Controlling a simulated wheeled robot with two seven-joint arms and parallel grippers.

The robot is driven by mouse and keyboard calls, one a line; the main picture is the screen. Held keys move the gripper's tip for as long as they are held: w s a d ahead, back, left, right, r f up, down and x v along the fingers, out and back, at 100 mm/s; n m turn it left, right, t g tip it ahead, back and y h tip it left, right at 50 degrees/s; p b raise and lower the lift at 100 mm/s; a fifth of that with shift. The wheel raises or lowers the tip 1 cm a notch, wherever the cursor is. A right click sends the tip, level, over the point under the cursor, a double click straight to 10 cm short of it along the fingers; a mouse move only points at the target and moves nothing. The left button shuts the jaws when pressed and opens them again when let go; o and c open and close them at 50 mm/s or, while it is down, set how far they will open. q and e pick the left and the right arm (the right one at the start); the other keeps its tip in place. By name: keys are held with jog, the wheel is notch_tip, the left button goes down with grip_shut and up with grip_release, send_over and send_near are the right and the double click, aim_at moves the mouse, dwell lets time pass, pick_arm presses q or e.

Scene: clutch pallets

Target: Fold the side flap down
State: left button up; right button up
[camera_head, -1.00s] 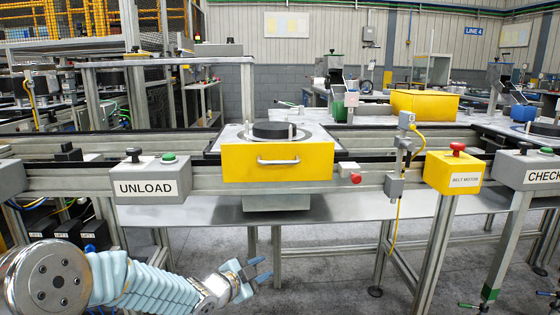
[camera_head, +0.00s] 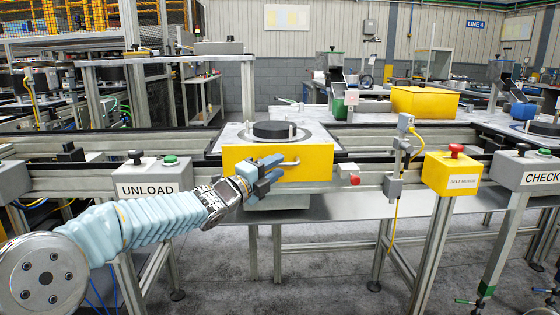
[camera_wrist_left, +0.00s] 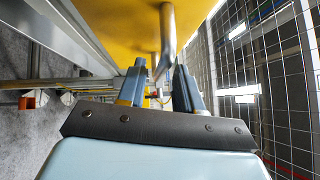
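The side flap appears to be the yellow front panel (camera_head: 315,160) of the pallet on the conveyor. It stands upright and carries a silver bar handle (camera_head: 292,162). My left gripper (camera_head: 274,170) is in front of the panel at the handle's left part and hides some of it. In the left wrist view, the two blue-grey fingers (camera_wrist_left: 161,75) are apart. The handle bar (camera_wrist_left: 167,30) runs down toward the gap between them, with the yellow panel (camera_wrist_left: 115,25) behind. I cannot tell whether the fingers touch the bar. My right gripper is not in view.
A black disc (camera_head: 272,130) sits on top of the pallet. A red knob (camera_head: 354,180) is right of the panel. The UNLOAD box (camera_head: 150,185) is at left, the yellow BELT MOTOR box (camera_head: 453,175) at right. A metal shelf (camera_head: 350,207) runs below the conveyor.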

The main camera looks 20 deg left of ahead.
pick_arm(q)
jog(key=shift+x, duration=1.15)
grip_shut()
